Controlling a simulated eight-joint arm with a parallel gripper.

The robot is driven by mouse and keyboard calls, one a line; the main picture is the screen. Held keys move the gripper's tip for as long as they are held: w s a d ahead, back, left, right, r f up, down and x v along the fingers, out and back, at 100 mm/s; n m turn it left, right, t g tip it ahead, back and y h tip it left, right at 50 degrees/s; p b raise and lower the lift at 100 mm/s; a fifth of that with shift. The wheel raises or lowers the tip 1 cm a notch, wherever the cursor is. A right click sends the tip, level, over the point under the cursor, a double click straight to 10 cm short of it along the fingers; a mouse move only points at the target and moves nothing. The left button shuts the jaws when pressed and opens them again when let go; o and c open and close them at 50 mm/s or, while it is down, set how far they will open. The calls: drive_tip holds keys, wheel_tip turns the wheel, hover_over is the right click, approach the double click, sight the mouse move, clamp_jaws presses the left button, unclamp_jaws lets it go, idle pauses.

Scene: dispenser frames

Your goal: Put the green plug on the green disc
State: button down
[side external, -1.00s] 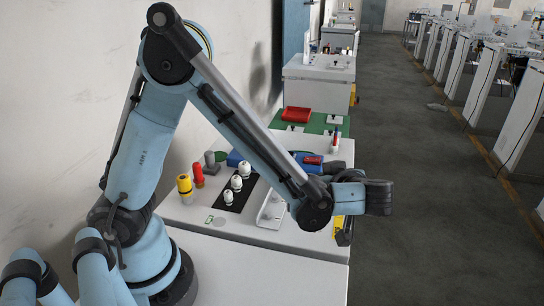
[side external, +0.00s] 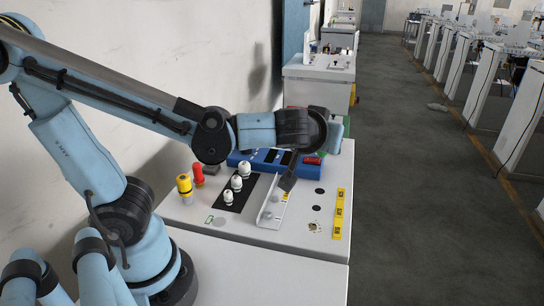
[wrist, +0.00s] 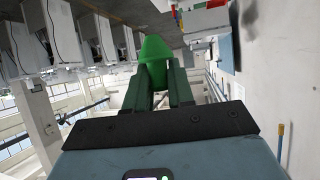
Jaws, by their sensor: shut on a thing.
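In the wrist view my gripper (wrist: 157,78) is shut on the green plug (wrist: 154,50). The plug has a rounded, tapering top that stands out past the two dark green-tinted fingers. In the side external view my wrist is above the back of the white worktop (side external: 262,236). My fingers and the plug cannot be made out clearly there. I cannot pick out the green disc with certainty in either view.
Several white knobs (side external: 236,182) stand on a black strip. A blue box (side external: 255,159), a white angled rail (side external: 266,211) and yellow labels (side external: 339,213) are also on the worktop.

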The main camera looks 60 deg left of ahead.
drive_tip(key=shift+s+d+r+m+h, duration=0.15)
drive_tip(key=shift+s+r+m+h, duration=0.05)
drive_tip(key=shift+r+m+h, duration=0.25)
drive_tip(key=shift+w+f+n+g+y, duration=0.2)
drive_tip(key=shift+w+n+y, duration=0.25)
drive_tip(key=shift+w+f+n+g+y, duration=0.2)
drive_tip(key=shift+w+n+y, duration=0.2)
drive_tip(key=shift+w, duration=0.05)
wheel_tip(320, 180, down, 7)
drive_tip(key=w+d+n+g+y, duration=0.2)
drive_tip(key=n+g+y, duration=0.2)
drive_tip(key=n+g, duration=0.35)
drive_tip(key=shift+n+t, duration=0.25)
drive_tip(key=shift+t, duration=0.1)
drive_tip(key=shift+w+a+f, duration=0.7)
drive_tip(key=shift+a+f, duration=1.1)
drive_tip(key=shift+f, duration=0.1)
drive_tip(key=shift+w+a+f, duration=0.75)
drive_tip(key=shift+a+f, duration=1.05)
drive_tip(key=shift+f, duration=0.15)
drive_tip(key=shift+w+a+f, duration=0.7)
drive_tip(key=shift+a+f, duration=1.1)
drive_tip(key=shift+f, duration=0.1)
drive_tip(key=shift+f, duration=0.4)
drive_tip(key=c, duration=1)
unclamp_jaws()
